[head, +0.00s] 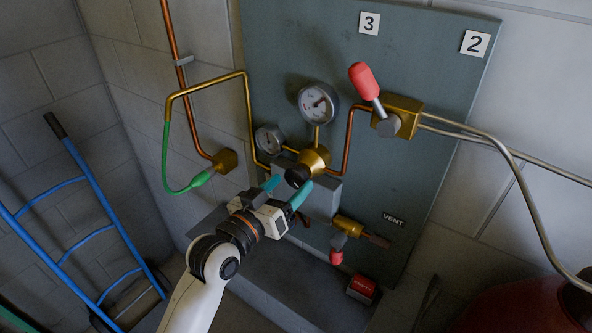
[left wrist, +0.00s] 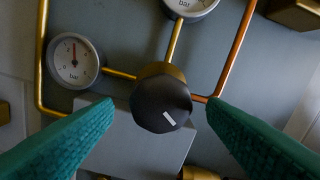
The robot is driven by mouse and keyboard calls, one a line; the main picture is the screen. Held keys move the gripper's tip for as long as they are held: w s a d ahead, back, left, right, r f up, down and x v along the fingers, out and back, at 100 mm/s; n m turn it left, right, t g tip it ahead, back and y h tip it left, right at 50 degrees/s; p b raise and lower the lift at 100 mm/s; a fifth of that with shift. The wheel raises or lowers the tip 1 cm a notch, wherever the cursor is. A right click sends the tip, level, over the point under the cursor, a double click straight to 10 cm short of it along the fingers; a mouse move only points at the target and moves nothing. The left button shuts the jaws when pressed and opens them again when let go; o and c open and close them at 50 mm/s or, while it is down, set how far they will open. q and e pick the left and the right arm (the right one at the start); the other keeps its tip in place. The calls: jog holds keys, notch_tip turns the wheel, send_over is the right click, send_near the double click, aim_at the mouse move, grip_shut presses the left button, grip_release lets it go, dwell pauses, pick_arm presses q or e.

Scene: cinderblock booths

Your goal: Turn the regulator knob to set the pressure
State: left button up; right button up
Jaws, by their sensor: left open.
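The regulator knob (head: 298,176) is black and sits on a brass regulator body (head: 315,158) on the grey-green panel. In the left wrist view the knob (left wrist: 161,104) shows a white pointer mark toward its lower right edge. My left gripper (head: 287,187) is open, with teal fingertips on either side of the knob. In the left wrist view the fingers (left wrist: 160,112) stand apart from the knob, with gaps on both sides. A large gauge (head: 318,102) sits above the regulator and a smaller gauge (head: 268,139) to its left. My right gripper is not in view.
A red-handled valve (head: 398,117) is at upper right, and a smaller brass valve with a red handle (head: 345,230) is below, near the VENT label (head: 393,219). Copper pipes and a green hose (head: 167,150) run at left.

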aim_at(293, 182)
pick_arm(q)
jog(key=shift+p+x, duration=0.35)
jog(key=shift+x, duration=1.3)
jog(key=c, duration=1)
jog(key=shift+m, duration=1)
jog(key=o, duration=1)
